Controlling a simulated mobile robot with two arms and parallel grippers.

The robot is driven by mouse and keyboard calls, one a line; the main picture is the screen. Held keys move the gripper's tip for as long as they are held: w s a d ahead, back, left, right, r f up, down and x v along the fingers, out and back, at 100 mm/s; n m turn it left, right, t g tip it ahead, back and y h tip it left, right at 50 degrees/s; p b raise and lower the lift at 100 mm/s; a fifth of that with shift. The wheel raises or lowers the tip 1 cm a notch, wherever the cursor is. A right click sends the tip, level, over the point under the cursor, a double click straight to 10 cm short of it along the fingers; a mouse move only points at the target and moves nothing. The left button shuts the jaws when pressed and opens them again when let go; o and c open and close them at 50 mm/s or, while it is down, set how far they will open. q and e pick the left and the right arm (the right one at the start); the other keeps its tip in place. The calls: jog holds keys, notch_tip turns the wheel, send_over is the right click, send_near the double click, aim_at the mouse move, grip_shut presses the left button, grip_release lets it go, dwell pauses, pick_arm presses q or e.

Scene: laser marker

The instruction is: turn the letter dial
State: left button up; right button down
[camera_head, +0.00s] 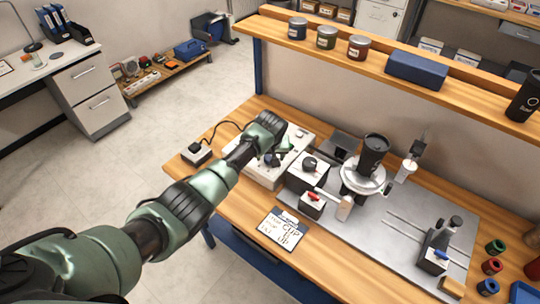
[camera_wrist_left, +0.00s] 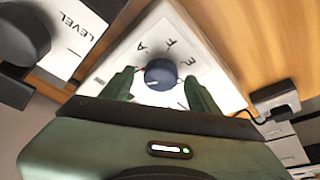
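The letter dial (camera_wrist_left: 160,73) is a round dark knob on a white panel with black letters around it, seen in the left wrist view. The panel belongs to a white box (camera_head: 292,150) at the left end of the workbench in the head view. My left gripper (camera_wrist_left: 160,92) is open. One finger is on each side of the dial, with gaps between fingers and knob. In the head view my left gripper (camera_head: 272,155) is over the box and mostly hides the dial. My right gripper is not in view.
A box marked LEVEL (camera_wrist_left: 72,33) with a black knob stands beside the dial box. A black cup (camera_head: 373,155) sits at a round fixture (camera_head: 362,180). A clipboard (camera_head: 282,229) lies at the bench's front. A small box (camera_head: 196,153) with a cable is at left.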

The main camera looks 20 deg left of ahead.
pick_arm(q)
jog(key=a+v, duration=0.1)
jog(key=v, duration=0.6)
jog(key=shift+d+r+b, duration=0.3)
jog(key=shift+d+r, duration=0.1)
jog(key=shift+d, duration=0.15)
jog(key=shift+s+r, duration=0.1)
jog(key=shift+s, duration=0.05)
notch_tip(320, 180, up, 7)
jog(key=p, duration=0.7)
jog(key=shift+p, duration=0.4)
jog(key=shift+f, duration=0.2)
